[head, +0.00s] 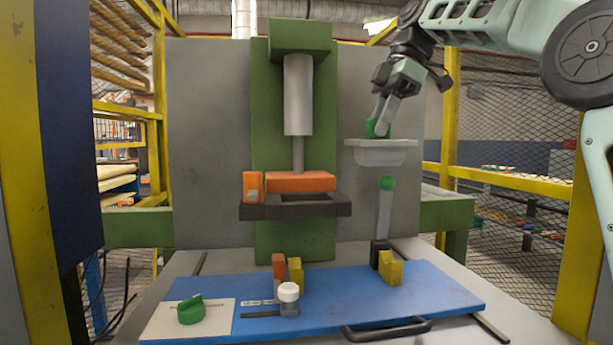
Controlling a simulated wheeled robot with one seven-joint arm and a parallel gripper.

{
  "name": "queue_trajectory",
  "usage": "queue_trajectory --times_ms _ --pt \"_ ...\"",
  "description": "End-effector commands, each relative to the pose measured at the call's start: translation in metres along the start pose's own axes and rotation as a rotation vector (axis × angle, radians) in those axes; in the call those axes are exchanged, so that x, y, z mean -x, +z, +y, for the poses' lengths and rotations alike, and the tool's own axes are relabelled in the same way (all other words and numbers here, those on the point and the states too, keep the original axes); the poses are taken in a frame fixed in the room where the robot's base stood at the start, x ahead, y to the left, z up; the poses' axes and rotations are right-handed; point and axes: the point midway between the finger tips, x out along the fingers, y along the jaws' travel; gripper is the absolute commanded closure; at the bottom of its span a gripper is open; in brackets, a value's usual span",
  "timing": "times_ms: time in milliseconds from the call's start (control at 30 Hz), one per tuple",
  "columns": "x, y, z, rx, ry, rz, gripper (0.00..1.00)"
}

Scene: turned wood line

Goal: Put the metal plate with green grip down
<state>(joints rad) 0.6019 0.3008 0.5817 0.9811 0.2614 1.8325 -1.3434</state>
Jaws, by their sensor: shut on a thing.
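The metal plate with green grip (380,153) is at the right of the press in the head view. It is pale grey, with a wide flat rim and a narrower lower part, and looks about level. Its green grip (371,130) stands on top. My gripper (381,119) points down from above and is shut on the green grip. The plate appears in the air above the right part of the blue board (430,290). My fingers partly hide the grip.
An upright lever with a green knob (387,183) stands below the plate, beside a yellow block (390,268). The green press (262,120) has an orange block (300,182) over a dark frame (295,211).

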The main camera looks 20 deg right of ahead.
Motion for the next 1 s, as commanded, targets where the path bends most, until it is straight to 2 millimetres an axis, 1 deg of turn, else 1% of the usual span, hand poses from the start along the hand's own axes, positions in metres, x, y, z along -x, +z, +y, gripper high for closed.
queue_trajectory --times_ms 33,400,667,700,800,900,1000 --pt "-0.005 -0.013 -0.001 0.008 -0.001 0.001 1.00" --pt "-0.040 -0.091 0.000 0.007 -0.001 0.002 1.00" --pt "-0.057 -0.131 0.000 0.005 -0.001 0.002 1.00" --pt "-0.065 -0.128 0.000 0.000 -0.001 0.001 1.00" --pt "-0.078 -0.120 0.000 -0.001 0.001 0.000 1.00" --pt "-0.086 -0.117 0.000 -0.001 0.001 0.001 1.00" --pt "-0.090 -0.115 0.000 0.000 0.002 0.001 1.00"
